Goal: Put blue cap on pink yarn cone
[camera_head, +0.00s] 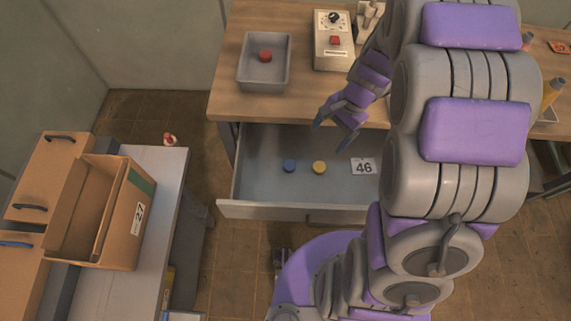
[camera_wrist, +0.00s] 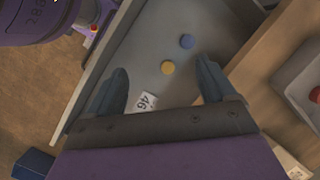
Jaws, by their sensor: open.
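The blue cap (camera_head: 289,165) is a small round disc lying on the floor of the open grey drawer (camera_head: 260,190). It also shows in the wrist view (camera_wrist: 187,41), ahead of my fingers and toward the right one. My gripper (camera_head: 335,130) is open and empty above the drawer, to the right of the blue cap; both fingers show in the wrist view (camera_wrist: 162,75). I cannot surely make out the pink yarn cone. A small pinkish thing (camera_head: 527,41), partly hidden by my arm, stands on the bench at right.
A yellow cap (camera_head: 319,167) and a card marked 46 (camera_head: 364,166) lie in the drawer. Above it, the wooden bench (camera_head: 225,90) bears a grey tray (camera_head: 250,78) and a control box (camera_head: 333,55). A cardboard box (camera_head: 125,225) stands on the left table.

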